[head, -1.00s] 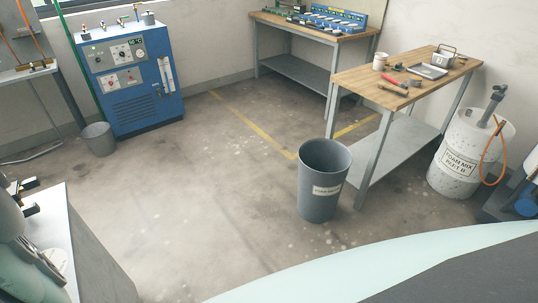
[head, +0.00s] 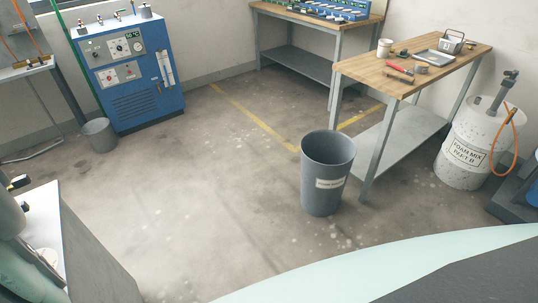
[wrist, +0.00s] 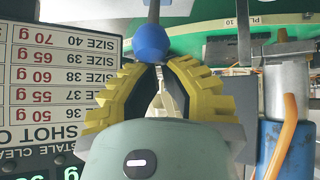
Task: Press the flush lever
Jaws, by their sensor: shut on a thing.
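In the wrist view a round blue knob (wrist: 152,43) sits at the end of a dark rod (wrist: 154,12). It looks like the flush lever's handle, though no label on it is readable. The yellow ribbed fingers of my gripper (wrist: 155,66) close in on the knob, their tips against its near side. Most of the knob stands out beyond the tips. A pale narrow part shows between the fingers, and I cannot tell what it is. The head view does not clearly show the lever or my fingers.
In the wrist view an upside-down shot-weight chart (wrist: 60,75) is at left, and a blue cylinder with an orange hose (wrist: 285,140) at right. The head view shows a grey bin (head: 327,180), a workbench (head: 385,75), a foam drum (head: 470,150), a blue machine (head: 130,75) and open floor.

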